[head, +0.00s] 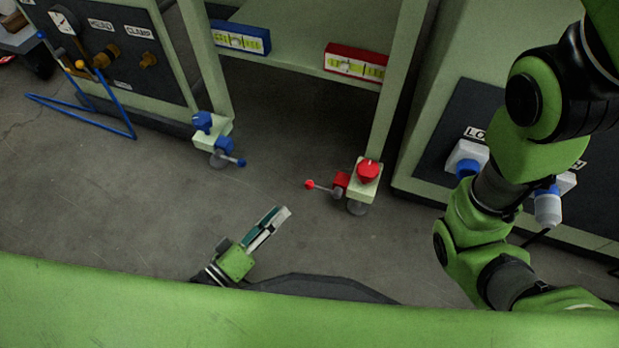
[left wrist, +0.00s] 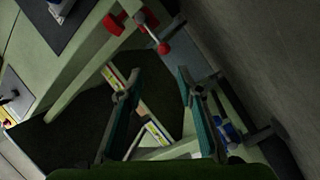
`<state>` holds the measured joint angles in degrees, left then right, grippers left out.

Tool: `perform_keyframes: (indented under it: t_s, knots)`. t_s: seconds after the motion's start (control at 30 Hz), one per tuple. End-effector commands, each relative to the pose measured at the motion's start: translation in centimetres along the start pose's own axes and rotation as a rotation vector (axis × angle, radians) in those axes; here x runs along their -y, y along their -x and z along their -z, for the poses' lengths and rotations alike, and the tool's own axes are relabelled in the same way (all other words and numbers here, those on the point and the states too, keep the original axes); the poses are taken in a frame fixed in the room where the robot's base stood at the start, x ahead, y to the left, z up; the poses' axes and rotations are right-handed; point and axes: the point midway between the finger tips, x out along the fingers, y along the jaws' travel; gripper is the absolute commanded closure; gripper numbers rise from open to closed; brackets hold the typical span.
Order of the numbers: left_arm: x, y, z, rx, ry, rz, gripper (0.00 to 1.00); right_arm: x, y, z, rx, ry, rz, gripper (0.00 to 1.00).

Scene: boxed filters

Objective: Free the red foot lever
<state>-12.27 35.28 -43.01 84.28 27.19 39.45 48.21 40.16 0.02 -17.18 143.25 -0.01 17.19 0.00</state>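The red foot lever (head: 322,187) sticks out to the left from a red block on a pale green foot (head: 362,190) at the right post of the frame. Its tip is a red ball, and a red knob (head: 368,170) sits on top of the foot. In the left wrist view the lever (left wrist: 155,34) shows at the top, ahead of the fingers. My left gripper (head: 280,213) is low over the floor, in front and to the left of the lever, apart from it. The wrist view shows its fingers (left wrist: 158,76) spread and empty. My right arm is at the right; its gripper is out of view.
A similar foot with a blue lever (head: 232,160) stands at the left post. A blue-framed box (head: 240,38) and a red-framed box (head: 355,64) sit on the shelf above. The floor between the feet is clear.

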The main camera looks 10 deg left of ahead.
Motion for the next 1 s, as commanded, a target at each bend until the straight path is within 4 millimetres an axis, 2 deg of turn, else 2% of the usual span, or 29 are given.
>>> perform_keyframes:
  t_s: [0.07, 0.17, 0.27, 0.5, 0.7, 0.83, 1.0]
  knots:
    - [0.7, 0.7, -0.4, 0.009, 0.014, 0.017, 0.66, 0.0, 0.0, 0.0, 0.000, 0.000, 0.000, 0.66]
    - [0.9, 0.0, -0.6, 0.008, 0.017, 0.017, 0.66, 0.1, 0.5, 0.2, 0.000, 0.000, 0.000, 0.66]
    - [1.0, -1.6, -0.7, 0.007, 0.016, 0.015, 0.66, 0.3, 1.3, 0.4, 0.001, 0.000, 0.000, 0.66]
    - [1.1, -6.8, -0.8, 0.006, 0.015, 0.013, 0.66, 0.8, 3.8, 1.3, 0.001, 0.000, 0.000, 0.66]
    - [1.1, -10.6, -0.7, 0.007, 0.014, 0.014, 0.66, 1.1, 5.5, 1.9, 0.001, 0.000, 0.000, 0.66]
    - [1.1, -12.1, -0.7, 0.008, 0.013, 0.016, 0.66, 1.3, 6.2, 2.1, 0.002, 0.000, 0.000, 0.66]
    - [0.9, -12.9, -0.7, 0.010, 0.013, 0.017, 0.66, 1.3, 6.4, 2.2, 0.002, 0.000, 0.000, 0.66]
